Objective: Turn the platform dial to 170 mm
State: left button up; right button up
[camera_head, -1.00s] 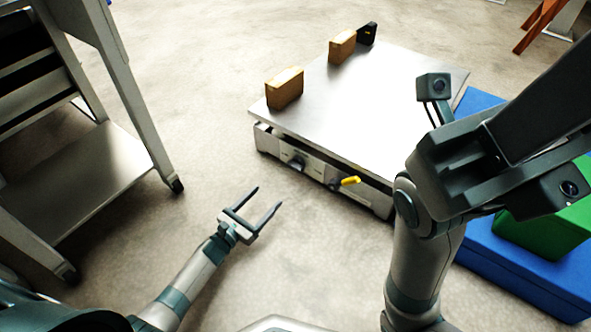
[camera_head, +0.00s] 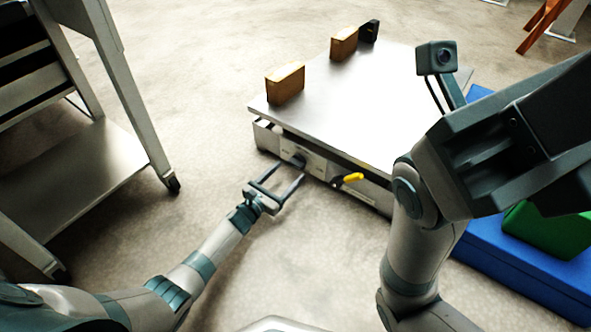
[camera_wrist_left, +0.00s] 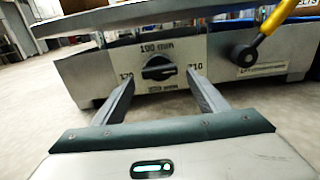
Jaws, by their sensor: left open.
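The platform (camera_head: 350,100) is a low metal machine with a flat silver top. Its dial, a dark knob (camera_head: 298,161), sits on the front face at the left. In the left wrist view the dial (camera_wrist_left: 158,68) shows between my fingers, with its bar roughly level; "190 mm" is printed above it and other numbers to its sides, partly blurred or hidden. My left gripper (camera_head: 289,179) is open and empty, a little in front of the dial, its fingers (camera_wrist_left: 160,92) pointing at it. My right arm is at the right; its fingertips are not visible.
A yellow-tipped lever (camera_head: 350,178) sticks out right of the dial. Two tan blocks (camera_head: 285,84) and a black piece stand along the platform's far-left edge. A metal rack (camera_head: 110,160) stands at the left. A blue mat (camera_head: 530,265) with a green block lies at the right.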

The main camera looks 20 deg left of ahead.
aim_at(296, 165)
pick_arm(q)
jog(key=b+x, duration=0.1)
jog(key=x, duration=0.3)
jog(key=shift+f+b, duration=0.15)
jog(key=shift+b, duration=0.2)
jog(key=shift+w+d, duration=0.2)
jog(key=shift+w, duration=0.45)
jog(key=c, duration=1.1)
